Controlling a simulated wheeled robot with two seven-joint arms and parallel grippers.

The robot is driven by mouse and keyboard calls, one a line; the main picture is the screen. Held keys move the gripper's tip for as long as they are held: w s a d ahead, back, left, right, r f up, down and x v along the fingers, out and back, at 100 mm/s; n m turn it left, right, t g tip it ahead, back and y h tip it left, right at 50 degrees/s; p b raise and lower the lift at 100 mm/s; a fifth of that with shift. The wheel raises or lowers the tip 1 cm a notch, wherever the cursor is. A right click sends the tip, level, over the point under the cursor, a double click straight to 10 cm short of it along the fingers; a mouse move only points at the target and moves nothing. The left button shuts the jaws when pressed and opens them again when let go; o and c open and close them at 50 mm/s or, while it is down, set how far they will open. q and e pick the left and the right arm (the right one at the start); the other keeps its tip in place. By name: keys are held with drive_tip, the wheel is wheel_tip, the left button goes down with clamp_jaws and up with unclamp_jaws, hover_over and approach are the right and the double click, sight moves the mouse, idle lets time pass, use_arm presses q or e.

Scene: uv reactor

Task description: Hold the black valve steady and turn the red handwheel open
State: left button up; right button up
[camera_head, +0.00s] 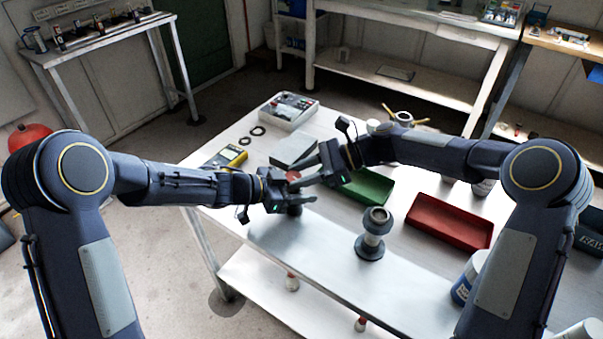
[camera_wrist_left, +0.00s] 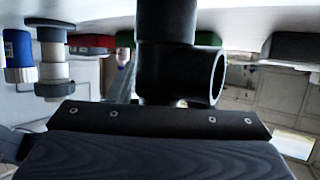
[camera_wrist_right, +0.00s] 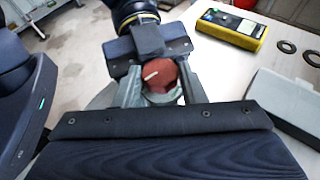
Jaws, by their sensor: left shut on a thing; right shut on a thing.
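The black valve (camera_wrist_left: 178,72) fills the middle of the left wrist view, with a round open pipe end facing right. In the head view only a dark bit of it (camera_head: 294,210) shows below my left gripper (camera_head: 299,192). That gripper is shut on the valve body; its fingertips are mostly hidden. In the head view my right gripper (camera_head: 308,172) meets the left one over the table.
A grey flanged pipe piece (camera_head: 372,236) stands upright on the white table (camera_head: 315,262). A green tray (camera_head: 374,187) and a red tray (camera_head: 449,221) lie to the right. A yellow meter (camera_head: 231,156), black rings (camera_head: 250,136) and a grey box (camera_head: 293,151) lie behind.

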drive_tip(key=n+g, duration=0.2)
drive_tip(key=g, duration=0.1)
drive_tip(key=n+g+h, duration=0.1)
drive_tip(key=n, duration=0.1)
drive_tip(key=shift+w+a+g, duration=0.2)
drive_tip(key=shift+w+g, duration=0.2)
drive_tip(key=shift+w+a+n+g+h, duration=0.1)
drive_tip(key=shift+w+n+g+h, duration=0.1)
drive_tip(key=shift+n+g+h, duration=1.3)
drive_tip(key=shift+n+g+y, duration=0.3)
drive_tip(key=shift+n, duration=0.2)
drive_tip(key=o, duration=1)
drive_tip(key=shift+m, duration=0.3)
